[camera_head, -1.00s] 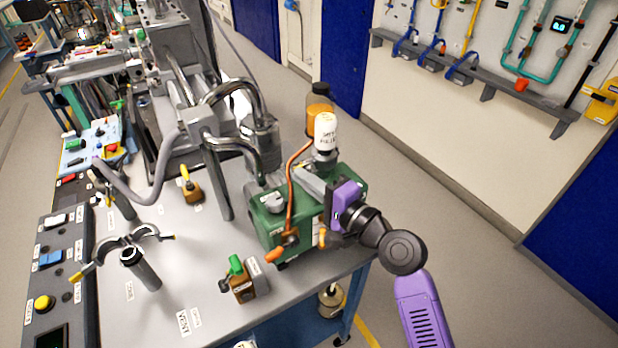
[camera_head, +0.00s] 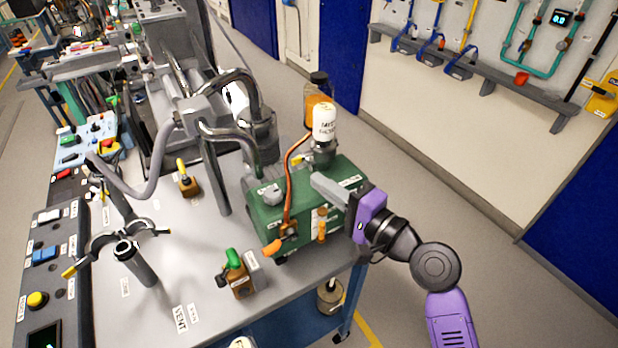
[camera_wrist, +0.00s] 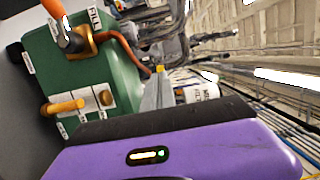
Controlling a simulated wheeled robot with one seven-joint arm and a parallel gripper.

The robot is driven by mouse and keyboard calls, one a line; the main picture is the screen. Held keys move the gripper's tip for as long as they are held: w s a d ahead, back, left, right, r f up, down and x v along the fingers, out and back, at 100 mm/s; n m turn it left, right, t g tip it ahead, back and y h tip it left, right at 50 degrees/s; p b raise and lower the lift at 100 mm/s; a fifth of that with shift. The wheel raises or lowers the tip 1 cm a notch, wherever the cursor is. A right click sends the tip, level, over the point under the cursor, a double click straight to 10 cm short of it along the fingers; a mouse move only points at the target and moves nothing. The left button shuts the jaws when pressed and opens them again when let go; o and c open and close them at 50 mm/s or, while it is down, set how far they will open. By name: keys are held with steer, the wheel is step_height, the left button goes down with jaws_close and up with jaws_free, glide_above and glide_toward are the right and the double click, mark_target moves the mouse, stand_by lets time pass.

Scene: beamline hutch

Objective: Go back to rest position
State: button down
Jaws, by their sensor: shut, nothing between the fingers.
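My gripper (camera_head: 322,183) has a purple body and grey fingers. In the head view it is at the right end of the green box (camera_head: 300,196), in front of it and over the table's right edge. Its fingers are shut with nothing seen between them. In the wrist view the purple body (camera_wrist: 180,155) fills the bottom, and the green box (camera_wrist: 85,75) with its orange-handled valve is at the upper left. I cannot tell from the views whether the fingers touch the box.
A brown valve block with a green handle (camera_head: 234,260) sits on the table (camera_head: 200,290). Open floor (camera_head: 490,265) lies to the right, before a wall with a pipe rack (camera_head: 470,62).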

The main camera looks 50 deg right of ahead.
steer(key=shift+s, duration=1)
steer(key=s+d+f+n+g+h, duration=0.1)
steer(key=s+d+f+n+h, duration=0.1)
steer(key=s+n+h, duration=0.35)
steer(key=s+a+f+n+g+y, duration=0.1)
steer(key=s+a+f+n+y, duration=0.2)
steer(key=s+a+n, duration=0.3)
steer(key=s+a+f+n+g+y, duration=0.1)
steer(key=s+a+f+n+y, duration=0.2)
steer(key=s+a+n, duration=0.4)
steer(key=s+a, duration=0.5)
steer(key=shift+s, duration=0.35)
steer(key=c, duration=2.1)
jaws_free()
steer(key=shift+y, duration=0.25)
